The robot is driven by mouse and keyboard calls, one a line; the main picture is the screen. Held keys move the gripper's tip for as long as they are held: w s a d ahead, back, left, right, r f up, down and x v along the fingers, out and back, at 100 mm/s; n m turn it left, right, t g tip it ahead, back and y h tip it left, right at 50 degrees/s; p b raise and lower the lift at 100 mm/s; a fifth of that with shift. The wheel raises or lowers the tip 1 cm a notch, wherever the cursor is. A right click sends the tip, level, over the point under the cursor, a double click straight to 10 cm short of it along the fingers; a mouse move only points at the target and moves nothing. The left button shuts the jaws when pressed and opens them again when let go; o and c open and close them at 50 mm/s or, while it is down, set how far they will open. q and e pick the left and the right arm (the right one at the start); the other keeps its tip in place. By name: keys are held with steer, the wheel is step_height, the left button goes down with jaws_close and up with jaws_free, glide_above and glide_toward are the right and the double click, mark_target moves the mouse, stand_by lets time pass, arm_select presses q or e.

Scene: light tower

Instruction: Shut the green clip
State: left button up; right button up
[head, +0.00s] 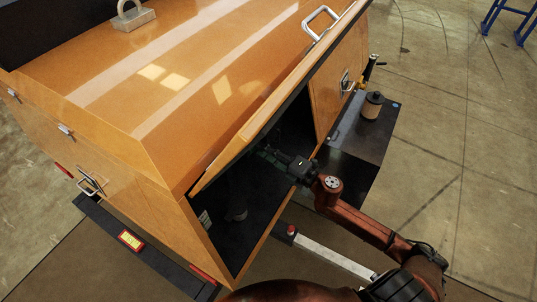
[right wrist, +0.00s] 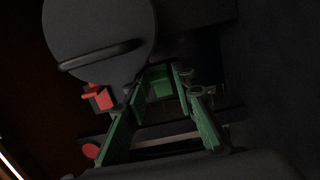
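My right gripper (head: 268,153) reaches through the open side of the orange housing (head: 215,110) into its dark inside. In the right wrist view its two long green-faced fingers (right wrist: 160,112) stand apart. A small green piece (right wrist: 160,86), which looks like the green clip, shows beyond and between them. The view is dark, and I cannot tell whether the fingers touch it or how far it is shut. In the head view the clip is hidden in shadow. My left gripper is not in view.
A red piece (right wrist: 98,97) sits left of the fingers, near a large dark round body (right wrist: 98,40). The raised orange door panel (head: 285,95) with a metal handle (head: 320,20) hangs above my right arm. A dark platform (head: 375,140) carries a small canister (head: 372,105).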

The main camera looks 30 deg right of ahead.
steer(key=shift+h, duration=0.3)
steer(key=s+d+m+t+h+p, duration=0.1)
steer(key=s+m+h, duration=0.35)
steer(key=s, duration=0.45)
steer(key=d+f+m+h, duration=0.1)
steer(key=d, duration=0.1)
steer(key=s+d+f+m+h, duration=0.1)
steer(key=d+m, duration=0.1)
steer(key=s+d+f+m+g+h, duration=0.1)
steer(key=m+h, duration=0.1)
steer(key=shift+d+f, duration=0.25)
steer(key=shift+d, duration=0.15)
steer(key=s+d+f+m+g+h, duration=0.1)
steer(key=s+d+f+m+g, duration=0.1)
steer(key=s+f+m+g, duration=0.2)
steer(key=s+d+f+m+g+h, duration=0.1)
steer(key=s+d+f+m+g, duration=0.2)
steer(key=s+f+m, duration=0.3)
steer(key=shift+s+f+g, duration=0.9)
steer(key=shift+s+f, duration=1.25)
steer(key=shift+f, duration=1.35)
steer(key=shift+c, duration=0.2)
